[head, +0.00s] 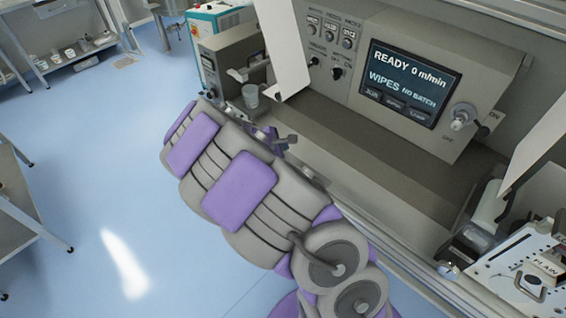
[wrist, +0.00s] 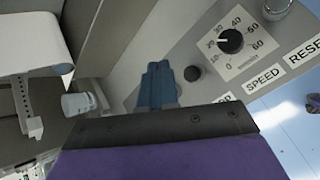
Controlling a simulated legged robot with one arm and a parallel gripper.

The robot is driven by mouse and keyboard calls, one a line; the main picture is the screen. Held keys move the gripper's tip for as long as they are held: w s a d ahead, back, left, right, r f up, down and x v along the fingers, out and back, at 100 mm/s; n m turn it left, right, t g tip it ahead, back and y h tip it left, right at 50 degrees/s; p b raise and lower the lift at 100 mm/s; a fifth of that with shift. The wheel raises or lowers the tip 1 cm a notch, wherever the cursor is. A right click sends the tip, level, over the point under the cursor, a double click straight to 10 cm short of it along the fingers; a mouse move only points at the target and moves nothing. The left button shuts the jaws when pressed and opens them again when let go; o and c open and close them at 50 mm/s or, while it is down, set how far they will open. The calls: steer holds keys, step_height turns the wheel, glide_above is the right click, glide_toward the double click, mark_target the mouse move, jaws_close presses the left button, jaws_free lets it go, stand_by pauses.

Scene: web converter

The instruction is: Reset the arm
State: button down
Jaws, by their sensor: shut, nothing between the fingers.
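My arm, grey with purple pads, reaches in the head view from the lower middle up and left along the front of the converter (head: 390,160). In the wrist view my gripper (wrist: 158,88) shows as two blue-grey fingers pressed together, with nothing held. The fingers are in front of a grey control panel (wrist: 130,50). A black knob (wrist: 193,73) is just right of the fingertips, and a dial marked in minutes (wrist: 231,41) is further right. My arm hides much of the gripper in the head view.
The converter's screen (head: 410,82) reads READY 0 m/min, WIPES NO BATCH. White panels (head: 283,45) stick out from it. Blue floor (head: 90,160) lies open on the left.

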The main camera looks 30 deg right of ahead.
stand_by(0.4)
steer(key=s+r+m+g+y, duration=0.1)
steer(key=s+r+m+g, duration=0.1)
steer(key=s+r+m, duration=0.55)
steer(key=s+r+m+g, duration=0.2)
steer(key=s+r, duration=0.2)
steer(key=s, duration=0.6)
steer(key=s+a+r+m+g+y, duration=0.1)
steer(key=s+a+m+y, duration=0.1)
steer(key=s+a, duration=0.5)
steer(key=s+a+r+m+y, duration=0.2)
steer(key=s+a+y, duration=0.3)
steer(key=s, duration=0.9)
steer(key=a, duration=0.3)
steer(key=shift+s+a+m+g, duration=0.3)
steer(key=shift+s+m+g, duration=0.05)
steer(key=shift+g, duration=0.05)
steer(key=c, duration=1.9)
jaws_free()
